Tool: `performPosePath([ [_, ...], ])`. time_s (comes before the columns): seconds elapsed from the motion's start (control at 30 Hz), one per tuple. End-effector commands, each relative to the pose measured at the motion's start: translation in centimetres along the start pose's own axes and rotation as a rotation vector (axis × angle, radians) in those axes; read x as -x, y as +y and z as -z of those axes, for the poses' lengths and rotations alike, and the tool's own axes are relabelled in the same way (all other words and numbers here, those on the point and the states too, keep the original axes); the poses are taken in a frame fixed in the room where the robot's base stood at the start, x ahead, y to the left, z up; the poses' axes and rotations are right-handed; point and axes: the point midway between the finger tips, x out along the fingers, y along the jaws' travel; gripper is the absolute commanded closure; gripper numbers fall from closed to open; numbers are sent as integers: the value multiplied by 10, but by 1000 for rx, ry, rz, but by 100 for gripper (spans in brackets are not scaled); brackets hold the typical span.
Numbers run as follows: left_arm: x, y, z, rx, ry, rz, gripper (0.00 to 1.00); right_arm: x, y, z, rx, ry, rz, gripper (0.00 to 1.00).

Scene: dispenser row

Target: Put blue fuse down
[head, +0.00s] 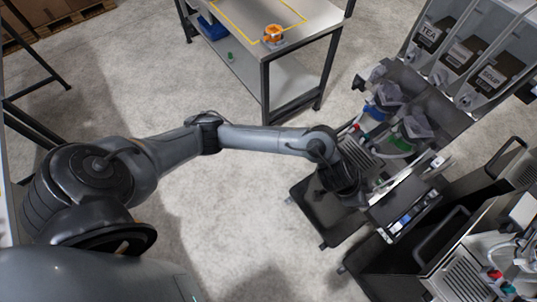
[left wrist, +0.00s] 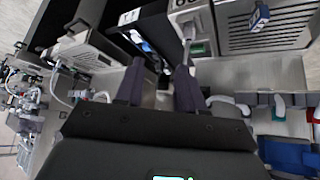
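My left gripper (left wrist: 158,78) shows in the left wrist view with its two dark fingers apart and nothing clear between them. In the head view my left arm reaches the dispenser row at the right, and its fingertips are hidden below the wrist. A dark tray (head: 420,212) beside the wrist holds blue and white pieces (head: 404,221); they also show beyond my fingers in the left wrist view (left wrist: 143,42). A small dark blue block (left wrist: 260,17) shows by a metal grille. I cannot tell which of these is the blue fuse. My right gripper is out of view.
Dispensers with labels such as TEA (head: 428,34) and SOUP (head: 490,76) stand at the upper right. Blue and green valve handles (head: 374,112) and hoses are close to my wrist. A work table (head: 290,42) with an orange item (head: 272,33) stands behind. The floor between is clear.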

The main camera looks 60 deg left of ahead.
Motion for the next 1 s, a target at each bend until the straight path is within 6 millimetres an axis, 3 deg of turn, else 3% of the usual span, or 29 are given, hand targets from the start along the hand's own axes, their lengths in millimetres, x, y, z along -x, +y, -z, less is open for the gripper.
performPosePath([
  [0.03, 1, 24, -2, 1, 46, -14, 62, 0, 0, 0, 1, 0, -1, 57],
  [0.07, 4, 32, -2, 3, 72, -9, 62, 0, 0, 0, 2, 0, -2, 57],
  [0.2, 24, 48, -13, 48, 136, 52, 62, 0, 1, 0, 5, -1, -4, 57],
  [0.37, 56, 34, -58, 153, 80, 156, 62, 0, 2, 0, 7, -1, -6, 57],
  [0.6, 107, 11, -163, 299, -152, 248, 62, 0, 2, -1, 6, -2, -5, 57],
  [0.7, 126, 8, -197, 339, -235, 257, 62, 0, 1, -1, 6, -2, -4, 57],
  [0.83, 142, 8, -225, 366, -303, 257, 62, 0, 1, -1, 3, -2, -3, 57],
  [1.0, 149, 8, -236, 376, -332, 256, 62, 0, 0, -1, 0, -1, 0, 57],
])
